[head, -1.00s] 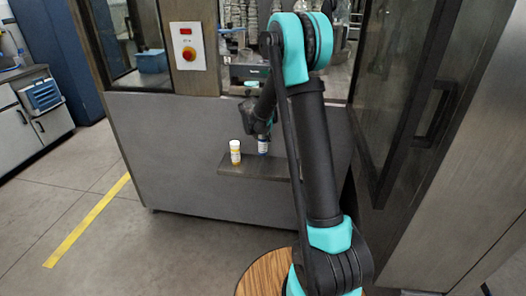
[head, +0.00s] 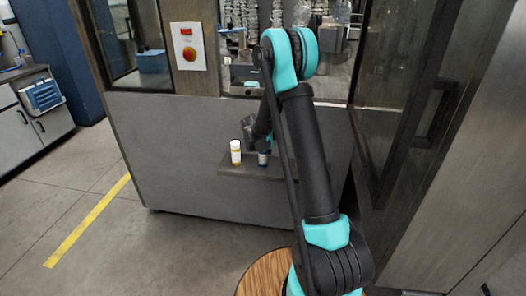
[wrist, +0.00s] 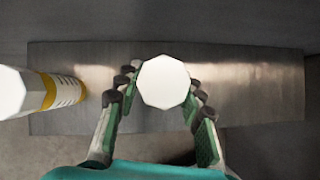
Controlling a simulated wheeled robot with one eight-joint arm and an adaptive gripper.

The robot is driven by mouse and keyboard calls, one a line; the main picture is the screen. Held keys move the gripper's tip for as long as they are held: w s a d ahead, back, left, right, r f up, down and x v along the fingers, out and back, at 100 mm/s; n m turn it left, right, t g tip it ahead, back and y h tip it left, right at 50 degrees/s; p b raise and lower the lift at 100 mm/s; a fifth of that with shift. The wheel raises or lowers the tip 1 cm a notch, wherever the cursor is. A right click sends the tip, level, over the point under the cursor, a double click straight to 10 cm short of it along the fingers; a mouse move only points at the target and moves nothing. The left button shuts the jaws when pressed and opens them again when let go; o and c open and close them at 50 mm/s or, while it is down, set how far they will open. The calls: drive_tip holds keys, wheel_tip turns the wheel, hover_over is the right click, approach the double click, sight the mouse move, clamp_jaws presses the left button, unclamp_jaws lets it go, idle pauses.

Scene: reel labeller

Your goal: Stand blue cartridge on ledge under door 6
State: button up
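The blue cartridge (head: 263,158) is upright with its base at or just above the ledge (head: 230,170), to the right of a yellow-banded bottle. Only its white top (wrist: 163,83) shows in the wrist view, over the ledge (wrist: 260,95). My gripper (wrist: 164,88) has one finger on each side of it, close against its sides, and looks shut on it. Whether its base touches the ledge is hard to tell. The ledge sticks out from the grey front panel of the machine (head: 180,130). No door number is readable.
The white-capped bottle with a yellow band (head: 235,153) stands near the ledge's left end; it is left of my fingers in the wrist view (wrist: 40,92). The ledge's right part is clear. A red button box (head: 188,46) is above left. A dark door (head: 400,90) stands at right.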

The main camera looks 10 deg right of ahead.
drive_tip(key=o, duration=0.4)
drive_tip(key=shift+r, duration=0.2)
drive_tip(key=v, duration=1.2)
drive_tip(key=s+d+m+y, duration=0.1)
drive_tip(key=s+d+m, duration=0.1)
drive_tip(key=s+m, duration=0.8)
drive_tip(key=s+d+f+m+g+y, duration=0.1)
drive_tip(key=s+d+m, duration=0.1)
drive_tip(key=s+m, duration=0.8)
drive_tip(key=s+d+f+m+y, duration=0.1)
drive_tip(key=s+d+m, duration=0.2)
drive_tip(key=s+m, duration=0.7)
drive_tip(key=shift+s+d+f+g, duration=0.1)
drive_tip(key=shift+s+g, duration=0.05)
drive_tip(key=shift+s, duration=1.35)
drive_tip(key=shift+s+d+f+g, duration=0.1)
drive_tip(key=shift+s+g, duration=0.05)
drive_tip(key=shift+s, duration=1.4)
